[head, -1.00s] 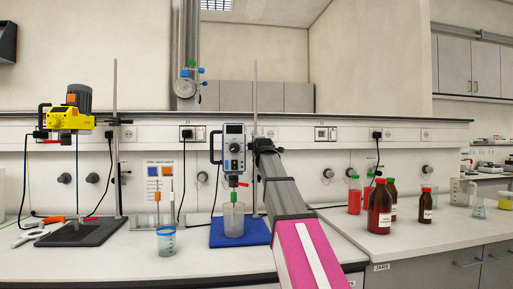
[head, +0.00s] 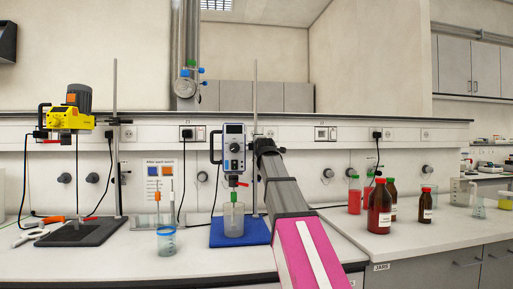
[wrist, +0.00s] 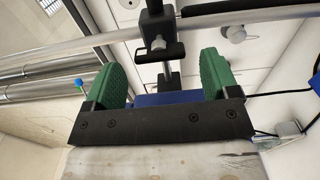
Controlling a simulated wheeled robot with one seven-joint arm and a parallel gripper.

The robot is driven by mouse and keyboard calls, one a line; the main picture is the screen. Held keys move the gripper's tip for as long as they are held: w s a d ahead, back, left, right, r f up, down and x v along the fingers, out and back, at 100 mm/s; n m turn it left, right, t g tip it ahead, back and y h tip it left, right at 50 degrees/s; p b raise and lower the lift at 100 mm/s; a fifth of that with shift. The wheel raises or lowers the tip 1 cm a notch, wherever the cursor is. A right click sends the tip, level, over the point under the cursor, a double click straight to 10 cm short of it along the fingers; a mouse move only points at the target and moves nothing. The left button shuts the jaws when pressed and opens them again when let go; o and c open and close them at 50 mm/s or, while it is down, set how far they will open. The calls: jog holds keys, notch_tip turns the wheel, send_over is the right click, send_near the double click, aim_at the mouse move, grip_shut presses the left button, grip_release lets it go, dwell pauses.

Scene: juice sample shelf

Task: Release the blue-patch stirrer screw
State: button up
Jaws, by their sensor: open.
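A red lever (head: 243,184) sticks out below the stirrer body. My arm reaches in from the lower right and ends beside the stirrer and rod; my fingers cannot be made out there. In the wrist view my gripper (wrist: 163,64) is open with green pads apart and nothing between them. A black clamp with a silver screw (wrist: 158,44) shows beyond them. A blue surface shows partly behind the gripper.
A yellow stirrer (head: 70,118) stands over a dark plate (head: 80,233) at left. A blue-rimmed cup (head: 166,241) with tools stands between the stirrers. Brown bottles (head: 380,207) and red-liquid containers (head: 354,195) stand right of my arm. The front counter at left is mostly clear.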

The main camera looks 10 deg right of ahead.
jog(key=s, duration=0.7)
jog(key=shift+s, duration=0.35)
jog(key=shift+s, duration=0.1)
